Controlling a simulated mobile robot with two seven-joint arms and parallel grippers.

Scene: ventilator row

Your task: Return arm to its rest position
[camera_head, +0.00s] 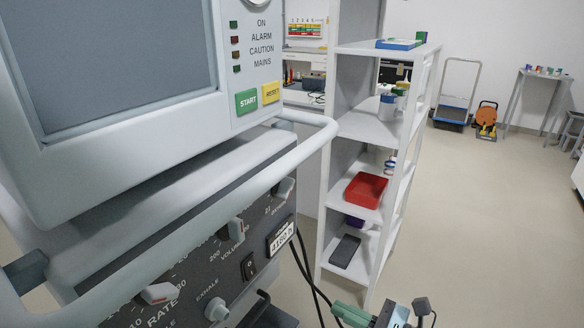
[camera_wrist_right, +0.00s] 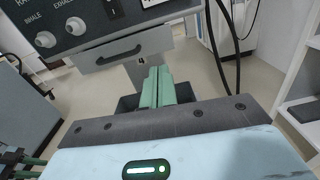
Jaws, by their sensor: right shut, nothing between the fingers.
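My right gripper (camera_head: 352,315) shows at the bottom edge of the head view, below and to the right of the ventilator's panel. In the right wrist view its two green fingers (camera_wrist_right: 158,88) are together with nothing between them. The ventilator (camera_head: 130,190) fills the left of the head view, with a green START button (camera_head: 246,101) and a yellow RESET button (camera_head: 271,92). What looks like my left gripper (camera_wrist_right: 30,164) shows partly at the wrist view's lower left; its opening is unclear.
A pale rail (camera_head: 225,180) runs across the ventilator's front. Black cables (camera_head: 305,262) hang beside it. A grey shelf (camera_head: 372,128) with a red bin (camera_head: 366,190) stands close on the right. Open floor (camera_head: 480,220) lies further right; a trolley (camera_head: 455,95) stands at the back.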

